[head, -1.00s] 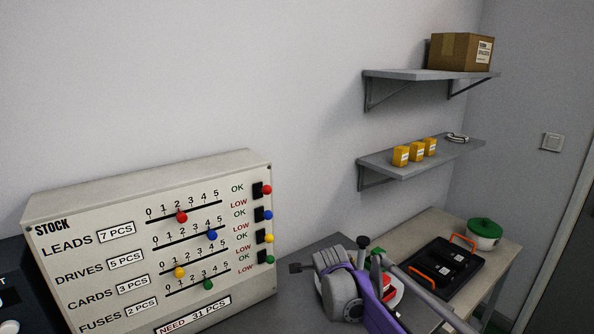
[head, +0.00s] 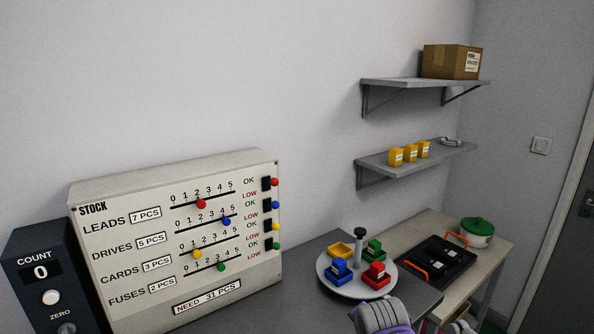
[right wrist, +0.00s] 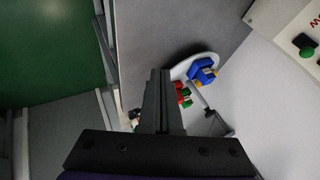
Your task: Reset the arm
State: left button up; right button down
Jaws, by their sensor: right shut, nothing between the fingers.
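My right gripper (right wrist: 160,76) shows in the right wrist view with its two dark fingers pressed together and nothing between them. Part of my grey and purple right arm is at the bottom edge of the head view; its fingertips are not visible there. In the wrist view the fingers overlap part of the round white tray (right wrist: 205,122), which lies beyond them; I cannot tell the gap. My left gripper is in neither view.
The round tray (head: 351,290) carries blue, red, green and yellow bins around a post. The stock panel (head: 180,296) and counter box (head: 38,250) stand left. A black tray (head: 452,270) and green-lidded pot (head: 478,232) sit right. Wall shelves (head: 425,84) hang above.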

jog(key=s+d+f+n, duration=0.1)
jog(key=s+f+n, duration=0.2)
jog(key=s, duration=0.5)
jog(key=s+d+f+n+g, duration=0.1)
jog(key=s+f+n, duration=0.2)
jog(key=s, duration=0.6)
jog(key=s+d+f+n+g, duration=0.1)
jog(key=s+f+n, duration=0.3)
jog(key=s, duration=0.4)
jog(key=shift+s+n+y, duration=0.3)
jog(key=shift+s+n, duration=0.1)
jog(key=shift+f, duration=0.1)
